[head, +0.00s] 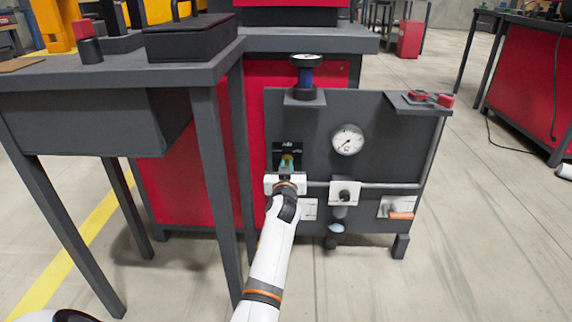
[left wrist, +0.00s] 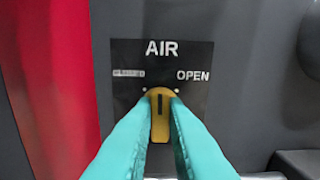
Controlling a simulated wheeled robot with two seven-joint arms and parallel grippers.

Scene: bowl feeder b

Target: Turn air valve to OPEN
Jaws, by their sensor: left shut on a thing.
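The air valve is a small yellow knob (left wrist: 160,112) with a dark pointer line, on a black label plate (left wrist: 135,62). The plate reads AIR, with CLOSED at upper left and OPEN at upper right. The pointer line stands about upright in the left wrist view, between the two words. My left gripper (left wrist: 160,125) has its teal fingers shut on the knob from both sides. In the head view my left gripper (head: 288,166) reaches the plate at the left of the dark panel and mostly hides the knob. My right gripper is not in view.
The dark panel (head: 385,135) also carries a round gauge (head: 348,140), a white-plated fitting (head: 345,193) and an orange-handled lever (head: 400,215). A blue-bodied cylinder (head: 305,77) stands on its top shelf. A grey table (head: 205,70) with a black case stands close at left.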

